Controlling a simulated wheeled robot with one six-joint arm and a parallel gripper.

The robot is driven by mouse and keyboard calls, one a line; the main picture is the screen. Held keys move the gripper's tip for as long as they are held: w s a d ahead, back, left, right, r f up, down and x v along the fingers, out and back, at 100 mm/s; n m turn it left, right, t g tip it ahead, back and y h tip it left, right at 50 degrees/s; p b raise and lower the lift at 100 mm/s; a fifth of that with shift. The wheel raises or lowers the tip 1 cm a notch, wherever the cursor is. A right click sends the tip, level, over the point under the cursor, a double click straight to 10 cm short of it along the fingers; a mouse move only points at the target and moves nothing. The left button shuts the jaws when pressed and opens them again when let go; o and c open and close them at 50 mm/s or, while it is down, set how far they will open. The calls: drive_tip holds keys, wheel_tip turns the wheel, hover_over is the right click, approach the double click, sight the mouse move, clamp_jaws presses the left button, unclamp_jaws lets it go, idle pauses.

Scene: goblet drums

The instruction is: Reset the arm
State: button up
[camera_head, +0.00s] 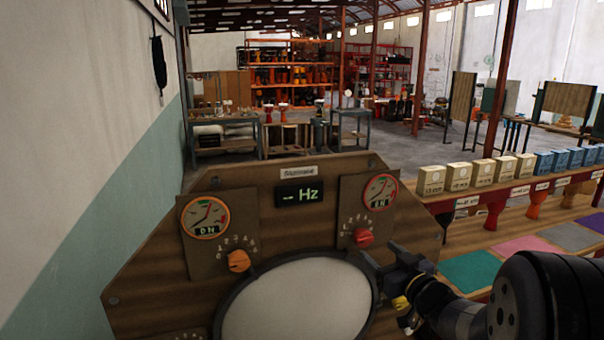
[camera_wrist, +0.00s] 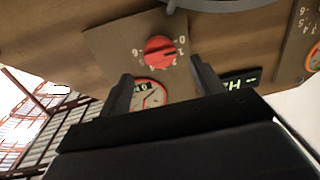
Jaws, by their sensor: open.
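My gripper (camera_head: 383,261) is open and empty in front of the right side of a wooden instrument panel (camera_head: 150,262), just below and right of a red knob (camera_head: 363,238). In the wrist view, which looks upside down, my gripper's two fingers (camera_wrist: 160,72) stand apart, with the red knob (camera_wrist: 159,51) showing beyond the gap between them. The fingers do not appear to touch the knob. The panel also has an orange knob (camera_head: 238,260), two dials and a display (camera_head: 299,195) reading "-- Hz". A large pale drumhead (camera_head: 295,302) sits at its lower middle.
A shelf (camera_head: 470,196) on the right holds a row of cream boxes (camera_head: 457,177) and blue boxes (camera_head: 560,161), with goblet drums beneath. Coloured mats (camera_head: 470,270) lie below it. A wall (camera_head: 80,150) stands close on the left. Open floor lies behind the panel.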

drive_tip(key=shift+v, duration=1.85)
drive_tip(key=shift+a, duration=0.1)
